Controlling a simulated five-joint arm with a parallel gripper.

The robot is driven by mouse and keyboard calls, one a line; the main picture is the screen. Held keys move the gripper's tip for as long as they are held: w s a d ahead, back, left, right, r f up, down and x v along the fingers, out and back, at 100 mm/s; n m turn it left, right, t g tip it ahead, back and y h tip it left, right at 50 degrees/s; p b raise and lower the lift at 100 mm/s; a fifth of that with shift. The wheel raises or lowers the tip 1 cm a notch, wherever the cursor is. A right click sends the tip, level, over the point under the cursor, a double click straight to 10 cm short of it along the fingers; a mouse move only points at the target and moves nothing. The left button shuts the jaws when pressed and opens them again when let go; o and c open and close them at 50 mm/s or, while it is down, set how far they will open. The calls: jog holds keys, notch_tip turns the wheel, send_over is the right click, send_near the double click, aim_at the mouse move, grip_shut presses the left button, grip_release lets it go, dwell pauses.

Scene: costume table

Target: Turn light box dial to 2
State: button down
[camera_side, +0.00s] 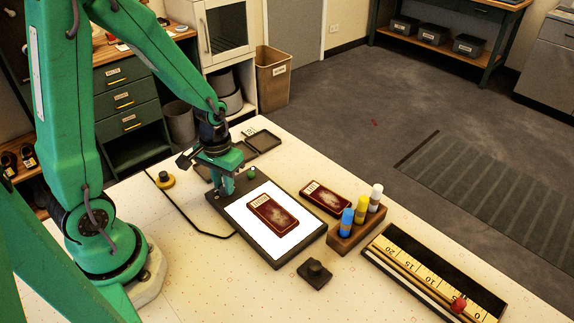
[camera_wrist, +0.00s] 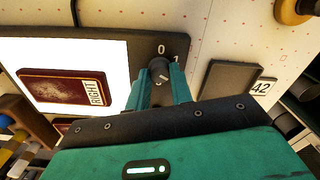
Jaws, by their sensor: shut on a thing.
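The light box (camera_side: 262,258) is a dark-framed slab with a glowing white panel, flat on the table; its dark frame (camera_wrist: 143,48) also shows in the wrist view. Its dial (camera_wrist: 158,68) is a small dark round knob on the frame, with a 0 and a 1 printed beside it; other marks are mostly hidden. My gripper (camera_wrist: 161,84) is shut on the dial, one teal finger on each side. In the side view my gripper (camera_side: 226,188) stands over the frame's left corner and hides the dial. I cannot tell which number the dial points to.
A dark red case (camera_side: 272,214) lies on the lit panel; its label reads RIGHT in the wrist view (camera_wrist: 97,93). A second red case (camera_side: 325,198), a wooden bottle holder (camera_side: 345,237) and a black block (camera_side: 315,273) stand nearby.

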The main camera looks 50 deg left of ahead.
dwell(0.3)
jog(key=c, duration=1.2)
grip_release()
jog(key=shift+c, duration=0.2)
jog(key=shift+r, duration=0.1)
jog(key=shift+r, duration=3.8)
jog(key=shift+r, duration=0.15)
